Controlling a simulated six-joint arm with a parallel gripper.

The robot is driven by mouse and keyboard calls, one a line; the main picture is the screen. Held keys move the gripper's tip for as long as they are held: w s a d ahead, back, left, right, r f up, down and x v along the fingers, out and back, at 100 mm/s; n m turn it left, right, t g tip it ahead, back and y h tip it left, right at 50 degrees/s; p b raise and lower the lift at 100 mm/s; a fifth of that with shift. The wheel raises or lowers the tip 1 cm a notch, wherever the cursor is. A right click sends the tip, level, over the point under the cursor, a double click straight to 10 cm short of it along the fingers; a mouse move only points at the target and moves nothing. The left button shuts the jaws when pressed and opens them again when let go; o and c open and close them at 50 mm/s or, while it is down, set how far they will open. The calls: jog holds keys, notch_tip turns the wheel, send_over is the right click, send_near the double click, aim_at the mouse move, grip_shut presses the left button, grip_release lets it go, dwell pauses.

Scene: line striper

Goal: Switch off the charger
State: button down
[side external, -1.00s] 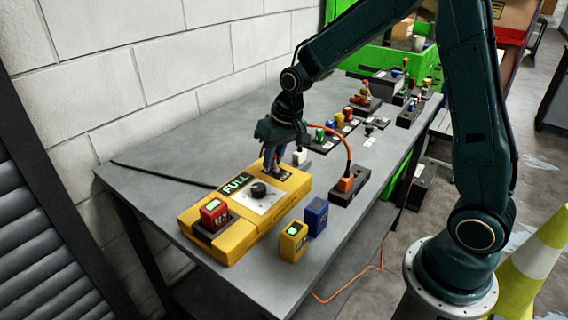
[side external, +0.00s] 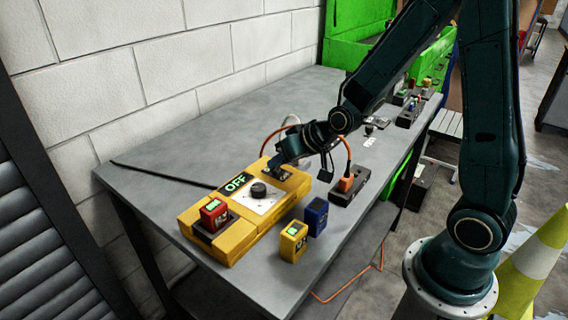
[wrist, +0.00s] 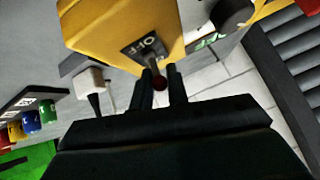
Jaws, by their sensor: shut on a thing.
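The yellow charger (side external: 283,212) lies on the grey table, and its display (side external: 237,183) reads OFF. A black dial (side external: 258,191) sits on its white panel. A red battery (side external: 213,215) with a green face stands in its near-left end. My gripper (side external: 275,164) is low and tilted at the charger's far end. In the wrist view, my gripper (wrist: 160,73) has its two fingers close around the small switch lever (wrist: 153,66). The lever has a dark red tip and rises from a plate marked OFF on the charger (wrist: 110,25). In the side view my gripper hides the lever.
A yellow battery (side external: 293,242) and a blue battery (side external: 316,216) stand beside the charger. A black power block (side external: 345,196) with an orange plug and cable is right of my gripper. A white plug (wrist: 90,80) shows in the wrist view.

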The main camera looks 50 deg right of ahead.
jog(key=shift+s+d+t, duration=0.1)
jog(key=shift+s+t, duration=0.1)
jog(key=shift+t, duration=0.6)
jog(key=shift+f, duration=0.1)
jog(key=c, duration=1.4)
grip_release()
jog(key=shift+r, duration=0.2)
notch_tip(320, 180, up, 20)
jog(key=shift+f, duration=0.15)
jog(key=shift+s, duration=0.15)
jog(key=s+a+f+n+g, duration=0.1)
jog(key=s+f+g, duration=0.1)
jog(key=s, duration=0.9)
jog(key=s+f+n+g+h, duration=0.1)
jog(key=s+f+g, duration=0.2)
jog(key=s, duration=0.8)
jog(key=shift+s+a+n, duration=0.3)
jog(key=shift+s+a, duration=0.05)
jog(key=shift+s, duration=0.05)
